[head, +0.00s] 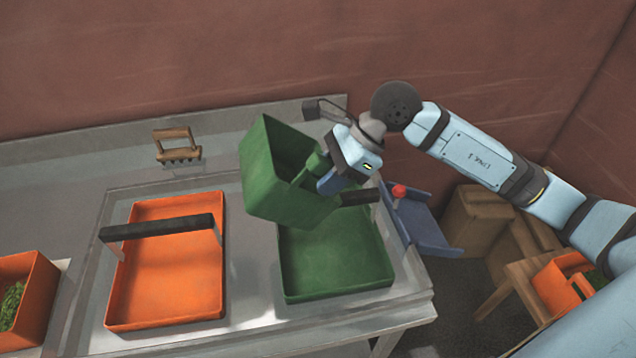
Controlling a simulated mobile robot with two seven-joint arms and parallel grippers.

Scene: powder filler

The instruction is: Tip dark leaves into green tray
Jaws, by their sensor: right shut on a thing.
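A green tray (340,275) with a black bar handle lies on the right part of the grey table and looks empty where I can see it. My right gripper (308,178) is shut on a green box (268,172), held tilted above the back left part of the tray. The inside of the box is partly visible and dark green; I see no leaves in it, and its lower inside is hidden. My left gripper is not in view.
An orange tray (160,285) with a black handle lies left of the green tray. An orange box (30,295) with green leaves stands at the far left. A wooden rake-like tool (177,147) is at the back. A blue shelf (418,222) with a red button (399,190) adjoins the right edge.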

